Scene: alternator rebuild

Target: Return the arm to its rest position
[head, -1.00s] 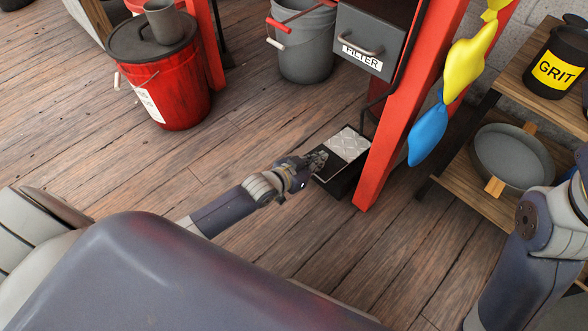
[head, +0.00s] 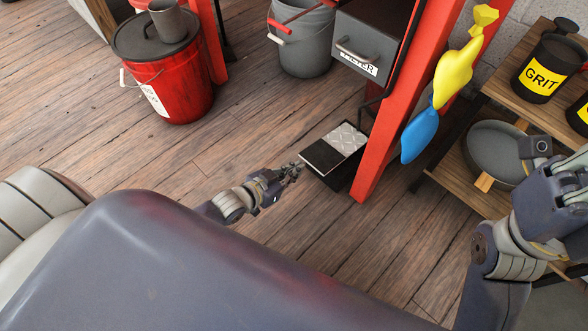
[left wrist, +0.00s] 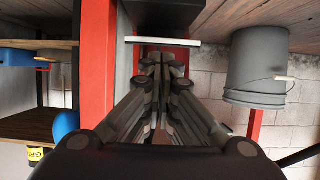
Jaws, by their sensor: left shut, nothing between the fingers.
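My left gripper (head: 292,170) is shut and empty in the head view, low over the wooden floor. It is just left of the foot pedal (head: 332,150), a black box with a grey tread plate, and a small gap shows between them. In the left wrist view the fingers of the left gripper (left wrist: 162,62) are together with nothing between them. My right arm (head: 520,215) shows at the right edge of the head view, folded, and its gripper fingers cannot be made out.
A red post (head: 395,110) stands right beside the pedal. A grey drawer (head: 366,42) marked FILTER hangs above. A grey bucket (head: 303,50) and a red bucket (head: 180,85) stand behind.

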